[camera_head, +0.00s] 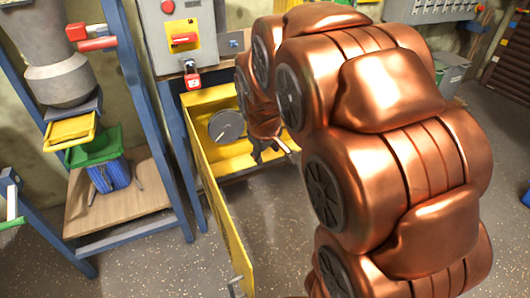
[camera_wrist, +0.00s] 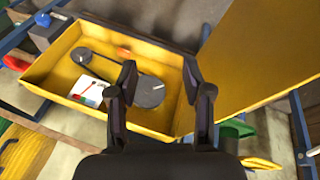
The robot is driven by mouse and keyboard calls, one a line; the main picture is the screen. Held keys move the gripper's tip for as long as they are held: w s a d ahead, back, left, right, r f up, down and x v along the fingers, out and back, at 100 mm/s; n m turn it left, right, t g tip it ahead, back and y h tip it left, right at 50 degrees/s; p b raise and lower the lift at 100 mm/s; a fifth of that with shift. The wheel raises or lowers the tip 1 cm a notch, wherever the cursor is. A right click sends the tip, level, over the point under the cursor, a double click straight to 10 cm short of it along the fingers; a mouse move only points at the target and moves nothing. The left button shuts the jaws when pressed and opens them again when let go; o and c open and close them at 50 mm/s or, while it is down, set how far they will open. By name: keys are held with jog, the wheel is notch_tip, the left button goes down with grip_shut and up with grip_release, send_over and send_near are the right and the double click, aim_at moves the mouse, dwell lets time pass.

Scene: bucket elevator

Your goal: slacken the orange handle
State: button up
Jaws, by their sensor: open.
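The orange handle (camera_wrist: 124,52) looks like a small blurred orange piece at the inner wall of an open yellow housing (camera_wrist: 70,98) in the wrist view. I cannot make it out in the head view, where my arm covers part of the housing (camera_head: 202,97). Inside the housing a dark belt links a small pulley (camera_wrist: 82,55) and a larger grey disc (camera_wrist: 150,92). My gripper (camera_wrist: 160,80) is open and empty, its two fingers apart over the large disc. In the head view my gripper (camera_head: 268,148) is at the housing's opening, right of the grey disc (camera_head: 226,125).
The yellow door (camera_head: 215,190) stands open toward the front; its panel (camera_wrist: 255,50) fills the wrist view's right. A grey control box (camera_head: 180,38) with a red padlock (camera_head: 193,78) is above the housing. A blue frame (camera_head: 150,110) stands left. Speckled floor (camera_head: 140,265) is clear in front.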

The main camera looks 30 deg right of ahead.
jog(key=w+d+f+n+t+h+b, duration=0.1)
jog(key=w+d+f+n+t+b, duration=0.1)
jog(key=w+d+f+b, duration=0.5)
jog(key=w+d+f+n+t+b, duration=0.2)
jog(key=w+d+f, duration=0.3)
jog(key=w, duration=0.6)
jog(key=w+d+f+n+t+h+b, duration=0.1)
jog(key=w+d+f+n+t+b, duration=0.2)
jog(key=w+d+f, duration=0.45)
jog(key=shift+w+d+f+n+t+y+b, duration=0.5)
jog(key=shift+w+d+f+n+t+b, duration=0.6)
jog(key=shift+w+f+b, duration=1.95)
jog(key=shift+w+d+f+n+t+y+b, duration=0.7)
jog(key=shift+w+f+n+t+b, duration=1.2)
jog(key=shift+f, duration=2.1)
jog(key=shift+w+d+f+n+t+y+b, duration=0.3)
jog(key=shift+w+d+f+n+t+b, duration=0.65)
jog(key=shift+w+f+b, duration=1.8)
jog(key=shift+d+f+m+g+b, duration=0.2)
jog(key=shift+f+m+g+b, duration=0.1)
jog(key=shift+f, duration=0.65)
jog(key=shift+w+r+b, duration=0.15)
jog(key=shift+w+b, duration=0.15)
jog(key=shift+w, duration=0.75)
jog(key=shift+w+f, duration=0.2)
jog(key=shift+w, duration=0.2)
jog(key=shift+w+d+r+b, duration=0.15)
jog(key=shift+w+r+b, duration=0.05)
jog(key=shift+w+b, duration=0.2)
